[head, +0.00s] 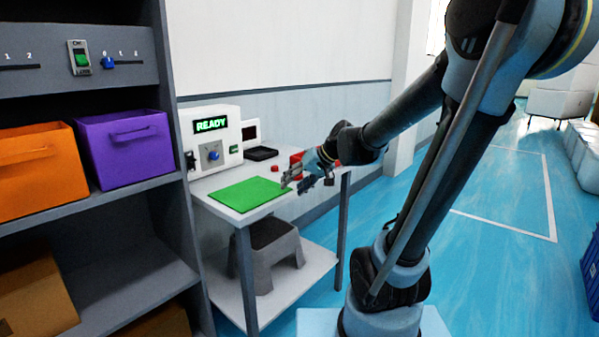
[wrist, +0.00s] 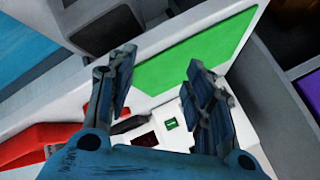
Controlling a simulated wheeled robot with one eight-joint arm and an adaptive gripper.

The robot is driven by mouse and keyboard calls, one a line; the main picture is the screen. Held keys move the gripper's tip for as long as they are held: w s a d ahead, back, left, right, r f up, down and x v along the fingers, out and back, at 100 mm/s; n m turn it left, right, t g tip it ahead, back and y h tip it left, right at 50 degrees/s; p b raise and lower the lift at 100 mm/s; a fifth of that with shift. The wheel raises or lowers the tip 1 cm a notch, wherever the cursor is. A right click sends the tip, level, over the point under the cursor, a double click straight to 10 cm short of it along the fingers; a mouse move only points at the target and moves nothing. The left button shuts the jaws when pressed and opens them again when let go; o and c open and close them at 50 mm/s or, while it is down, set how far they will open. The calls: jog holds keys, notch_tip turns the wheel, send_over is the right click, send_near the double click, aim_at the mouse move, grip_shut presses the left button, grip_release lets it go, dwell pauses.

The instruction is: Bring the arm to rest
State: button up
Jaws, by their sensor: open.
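My gripper (head: 297,181) is at the end of my arm, above the right part of a white table (head: 212,185). In the wrist view my gripper (wrist: 160,85) shows its two fingers spread apart with nothing between them. A flat green mat (head: 248,194) lies on the table to the left of the gripper in the head view. The green mat also shows beyond the fingers in the wrist view (wrist: 195,52). My arm is bent, with its forearm stretched out toward the table.
A red object (head: 296,160) is close behind the gripper. A grey stool (head: 268,250) is on the lower shelf. A shelf unit with an orange bin (head: 38,170) and a purple bin (head: 125,146) stands left. Blue floor (head: 500,270) is open at right.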

jog(key=s+d+f+m+g+h, duration=0.1)
jog(key=s+d+f+h, duration=0.3)
jog(key=s+d, duration=0.6)
jog(key=s+d+f+m+g+h, duration=0.1)
jog(key=s+d+f+h, duration=0.2)
jog(key=s+d+f, duration=0.3)
jog(key=s+d, duration=0.4)
jog(key=shift+d+f+h, duration=0.25)
jog(key=shift+d+h, duration=0.05)
jog(key=shift+h, duration=0.1)
jog(key=c, duration=0.4)
jog(key=shift+o, duration=0.2)
jog(key=shift+a, duration=0.1)
